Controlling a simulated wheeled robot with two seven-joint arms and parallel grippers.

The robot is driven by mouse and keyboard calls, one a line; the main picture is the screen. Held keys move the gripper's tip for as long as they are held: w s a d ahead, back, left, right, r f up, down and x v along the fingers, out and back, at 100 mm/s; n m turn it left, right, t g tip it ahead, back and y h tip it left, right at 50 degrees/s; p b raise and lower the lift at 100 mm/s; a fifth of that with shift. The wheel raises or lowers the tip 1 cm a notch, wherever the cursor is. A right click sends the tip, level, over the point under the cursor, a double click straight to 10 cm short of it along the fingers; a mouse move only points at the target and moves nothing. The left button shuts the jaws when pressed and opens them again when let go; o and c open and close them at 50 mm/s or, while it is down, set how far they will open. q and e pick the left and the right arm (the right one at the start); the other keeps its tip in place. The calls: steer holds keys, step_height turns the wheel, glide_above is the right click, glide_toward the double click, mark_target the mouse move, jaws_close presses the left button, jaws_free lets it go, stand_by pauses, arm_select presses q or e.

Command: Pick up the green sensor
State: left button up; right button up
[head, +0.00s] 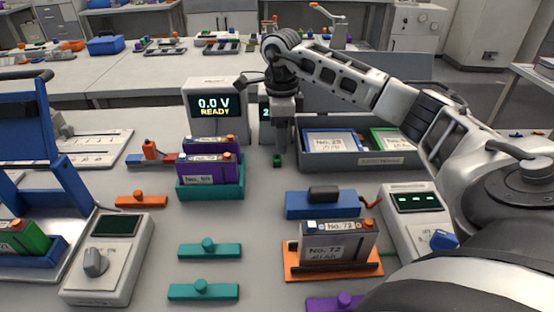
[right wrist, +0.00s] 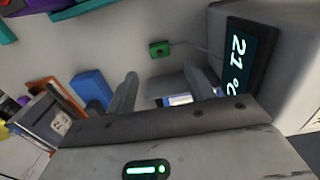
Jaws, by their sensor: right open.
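The green sensor (head: 277,160) is a small green block on the grey table, in front of the temperature display (head: 265,112). It also shows in the right wrist view (right wrist: 159,49), with a thin cable running toward the display, which reads 21 °C (right wrist: 236,62). My right gripper (head: 280,148) points down just above the sensor in the head view. In the right wrist view its two fingers (right wrist: 166,82) are spread apart with nothing between them, and the sensor lies beyond their tips. My left gripper is not in view.
A voltage display (head: 215,108) and a teal holder with purple batteries (head: 210,188) stand left of the sensor. A grey tray (head: 373,160) with labelled batteries lies to its right. A blue block (head: 320,205) and an orange holder (head: 292,268) are nearer. Table in front of the sensor is clear.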

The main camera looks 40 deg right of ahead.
mark_target(277, 157)
steer(key=shift+w+a+f+p, duration=0.15)
steer(key=shift+f+p, duration=0.15)
steer(key=shift+f, duration=1.15)
steer(key=shift+w+a+f+p, duration=0.15)
steer(key=shift+f+p, duration=0.1)
steer(key=shift+f, duration=1.15)
steer(key=c, duration=1.1)
